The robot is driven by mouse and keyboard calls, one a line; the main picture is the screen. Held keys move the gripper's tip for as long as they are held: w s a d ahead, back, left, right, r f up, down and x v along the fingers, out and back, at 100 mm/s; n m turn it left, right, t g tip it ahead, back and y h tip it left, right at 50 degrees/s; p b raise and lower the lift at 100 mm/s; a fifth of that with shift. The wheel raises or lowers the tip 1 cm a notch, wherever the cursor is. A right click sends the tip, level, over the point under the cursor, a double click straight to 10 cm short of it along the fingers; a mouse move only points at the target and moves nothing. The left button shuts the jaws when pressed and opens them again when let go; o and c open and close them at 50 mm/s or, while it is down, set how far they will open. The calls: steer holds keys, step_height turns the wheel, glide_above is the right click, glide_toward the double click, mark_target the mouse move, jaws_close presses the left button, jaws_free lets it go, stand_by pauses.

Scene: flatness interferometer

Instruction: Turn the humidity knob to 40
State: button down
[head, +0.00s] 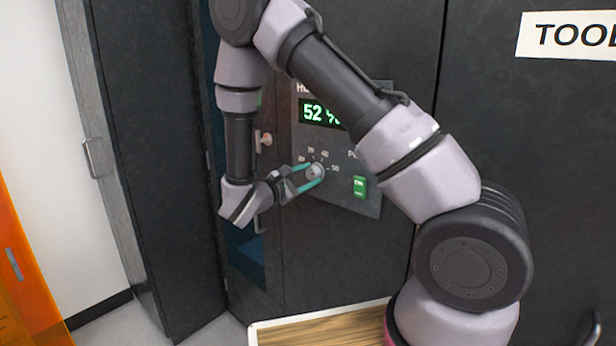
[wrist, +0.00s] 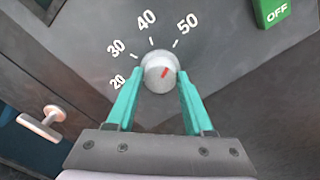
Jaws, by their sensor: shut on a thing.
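The humidity knob (head: 316,171) is a small round light-grey dial on a dark panel. In the wrist view the knob (wrist: 157,64) has a red mark that points up and right, roughly toward the 50 tick. The scale around it reads 20, 30, 40 and 50, with the 40 label (wrist: 146,20) above the knob, slightly left. My gripper (head: 312,176) has its green fingers at the knob; in the wrist view the fingers (wrist: 160,77) lie on either side of it, shut on it. The green display (head: 318,112) reads 52, its right end hidden by my arm.
A green OFF switch (head: 360,187) is right of the knob. A pale T-shaped handle (wrist: 42,122) stands out left of the knob. A wooden-topped surface (head: 330,328) is below, and an orange panel (head: 25,285) is at far left.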

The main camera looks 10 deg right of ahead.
steer(key=shift+w+d, duration=0.1)
steer(key=n, duration=0.4)
steer(key=shift+d+r+n, duration=0.1)
steer(key=shift+n, duration=2.1)
steer(key=shift+c, duration=1.5)
jaws_free()
steer(key=shift+d, duration=0.1)
